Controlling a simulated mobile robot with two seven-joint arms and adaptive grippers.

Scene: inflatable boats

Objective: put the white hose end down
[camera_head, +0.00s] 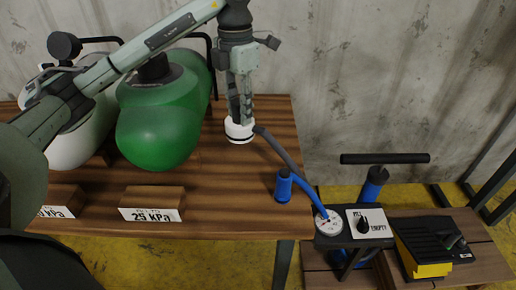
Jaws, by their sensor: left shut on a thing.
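My left gripper (239,110) points down near the right part of the wooden table (225,215) and is shut on the white hose end (239,133). The white hose end is a short, wide white cylinder, upright below the fingers. I cannot tell whether its underside touches the table. A dark grey hose (278,150) runs from it to the right and down, and continues in blue toward the gauge (328,222). My right gripper is out of view.
A green boat (158,122) and a white boat (85,140) stand left on the table, partly behind my left arm. A block labelled 25 kPa (152,204) is in front. A blue nozzle (284,186) stands near the right edge. A pump handle (385,158) and black-yellow foot pump (425,250) are at right.

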